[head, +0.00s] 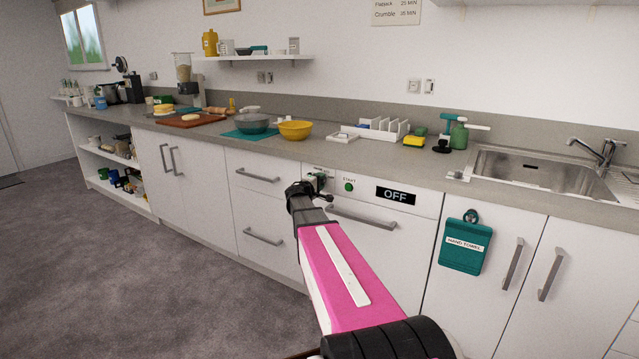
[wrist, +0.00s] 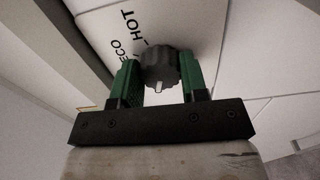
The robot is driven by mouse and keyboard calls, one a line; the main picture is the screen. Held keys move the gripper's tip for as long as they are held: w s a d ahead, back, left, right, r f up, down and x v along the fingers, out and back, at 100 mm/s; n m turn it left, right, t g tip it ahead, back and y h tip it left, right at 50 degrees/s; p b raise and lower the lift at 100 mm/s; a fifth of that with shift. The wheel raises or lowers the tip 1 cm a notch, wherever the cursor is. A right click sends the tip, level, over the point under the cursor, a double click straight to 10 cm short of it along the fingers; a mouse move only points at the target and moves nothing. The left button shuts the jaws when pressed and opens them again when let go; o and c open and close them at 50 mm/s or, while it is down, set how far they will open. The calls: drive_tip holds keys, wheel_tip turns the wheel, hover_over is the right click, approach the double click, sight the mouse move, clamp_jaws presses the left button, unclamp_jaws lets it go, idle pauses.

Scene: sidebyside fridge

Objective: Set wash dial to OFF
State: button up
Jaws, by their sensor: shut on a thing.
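The wash dial (wrist: 158,66) is a dark, ridged knob on the white appliance panel in the wrist view. Its white pointer mark faces the bottom of that picture. My gripper (wrist: 159,80) has its two green fingers on either side of the dial and is shut on it. The labels ECO and HOT (wrist: 128,20) show on the panel beyond the dial; other labels are hidden or cut off. In the head view my gripper (head: 314,183) is at the panel's left end and mostly hides the dial. The black display (head: 396,195) on the panel reads OFF.
A green START button (head: 348,187) sits right of my gripper. The appliance door handle (head: 362,217) runs below. The counter above holds bowls, a white rack (head: 372,133) and a sink (head: 530,172). The floor at left is clear.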

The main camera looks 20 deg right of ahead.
drive_tip(key=shift+n, duration=0.3)
drive_tip(key=o, duration=0.9)
drive_tip(key=shift+a, duration=0.1)
drive_tip(key=v, duration=1)
drive_tip(key=shift+s+a, duration=0.25)
drive_tip(key=shift+s, duration=0.05)
drive_tip(key=shift+s+f, duration=0.1)
drive_tip(key=s+a+f+m+g+y, duration=0.3)
drive_tip(key=s+a+f+g+y, duration=0.15)
drive_tip(key=s+f, duration=0.55)
drive_tip(key=s+a+f+m+g+y, duration=0.3)
drive_tip(key=s+f+m+g+y, duration=0.15)
drive_tip(key=s+f, duration=0.5)
drive_tip(key=s+a+f+y, duration=0.1)
drive_tip(key=s+a, duration=0.1)
drive_tip(key=s+a+f+g+y, duration=0.1)
drive_tip(key=s+a+y, duration=0.1)
drive_tip(key=s+a, duration=0.1)
drive_tip(key=s+a+g+y, duration=0.1)
drive_tip(key=s+a+y, duration=0.1)
drive_tip(key=shift+s+a+f, duration=0.25)
drive_tip(key=shift+a+f, duration=0.1)
drive_tip(key=shift+f, duration=0.05)
